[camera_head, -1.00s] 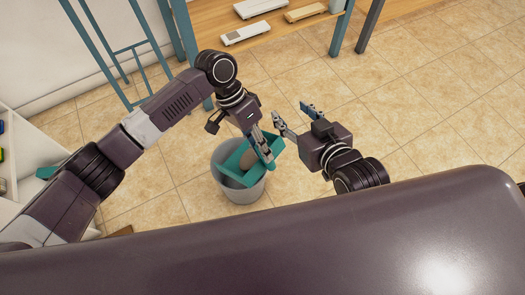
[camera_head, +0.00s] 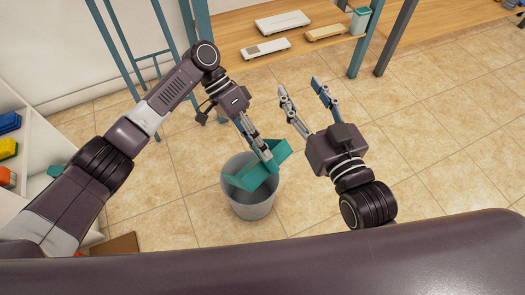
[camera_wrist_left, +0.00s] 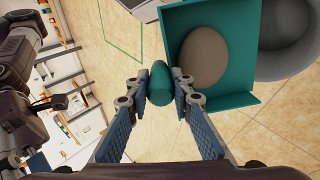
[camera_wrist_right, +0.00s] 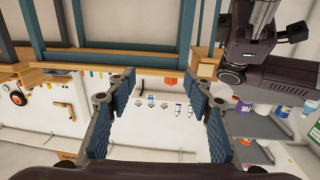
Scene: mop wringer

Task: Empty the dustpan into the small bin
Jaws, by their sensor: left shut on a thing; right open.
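The teal dustpan (camera_head: 249,180) is over the open mouth of the small grey bin (camera_head: 250,207) in the head view, tilted. My left gripper (camera_head: 260,150) is shut on its handle (camera_wrist_left: 160,82). In the left wrist view the pan (camera_wrist_left: 252,99) still holds a brown oval heap (camera_wrist_left: 204,56), and part of the bin (camera_wrist_left: 292,42) shows beyond its edge. The heap cannot be made out in the head view. My right gripper (camera_head: 301,92) is open and empty, to the right of the dustpan; its spread fingers also show in the right wrist view (camera_wrist_right: 160,92).
A wooden shelf (camera_head: 235,43) between blue posts stands at the back, with scales (camera_head: 283,22) on it. A white shelf unit (camera_head: 35,150) with coloured items is at the left. Tiled floor right of the bin is clear.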

